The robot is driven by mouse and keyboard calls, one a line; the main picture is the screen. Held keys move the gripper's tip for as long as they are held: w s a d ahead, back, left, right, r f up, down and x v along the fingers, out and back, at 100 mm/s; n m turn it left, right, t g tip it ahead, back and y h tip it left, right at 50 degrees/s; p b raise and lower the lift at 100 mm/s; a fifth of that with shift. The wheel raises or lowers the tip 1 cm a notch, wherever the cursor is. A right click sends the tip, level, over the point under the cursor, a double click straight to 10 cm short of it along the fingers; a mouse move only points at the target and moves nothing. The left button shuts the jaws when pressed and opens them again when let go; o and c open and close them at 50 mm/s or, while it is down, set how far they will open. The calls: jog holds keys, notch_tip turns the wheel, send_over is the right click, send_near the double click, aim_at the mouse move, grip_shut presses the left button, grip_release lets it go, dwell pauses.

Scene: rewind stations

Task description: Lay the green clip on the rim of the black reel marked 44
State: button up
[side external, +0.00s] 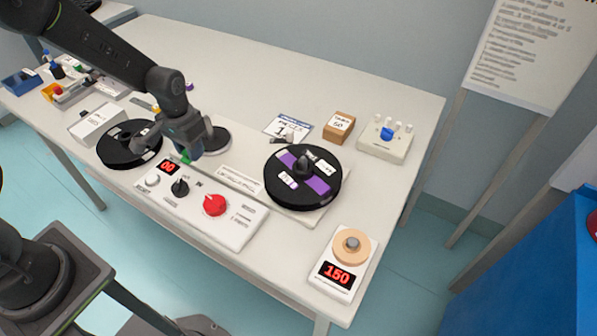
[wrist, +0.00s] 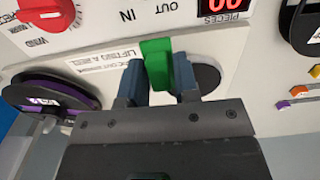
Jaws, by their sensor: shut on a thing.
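My gripper (side external: 188,148) is over the work table, just behind the control box and between the two black reels. In the wrist view my gripper (wrist: 158,84) has its two fingers shut on the green clip (wrist: 157,58), which stands up between the fingertips. In the side view only a bit of the clip (side external: 186,158) shows below the gripper. A black reel with purple sectors (side external: 325,170) sits to the right, with white labels. Another black reel (side external: 118,155) sits to the left, partly behind the arm. I cannot read the number 44 on either reel.
The control box (side external: 235,225) has a red knob (side external: 215,205), a black knob and a display reading 00. A dark disc (side external: 217,142) lies behind the gripper. A scale (side external: 335,290) reading 150 stands at front right.

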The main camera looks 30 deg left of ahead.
jog(key=shift+w+d+r+m, duration=0.1)
jog(key=shift+w+d+m, duration=0.25)
jog(key=shift+m, duration=0.35)
jog(key=w+d+r+m, duration=0.25)
jog(key=d+m, duration=0.75)
jog(key=m, duration=0.5)
notch_tip(320, 180, up, 2)
jog(key=r+m+t, duration=0.1)
jog(key=m+t, duration=0.1)
jog(key=m, duration=1.5)
send_over(289, 192)
jog(key=shift+a+f, duration=0.25)
jog(key=shift+a, duration=0.15)
jog(key=shift+s+d+m, duration=0.1)
jog(key=shift+d+m, duration=0.35)
jog(key=shift+m, duration=0.35)
jog(key=shift+f, duration=3.3)
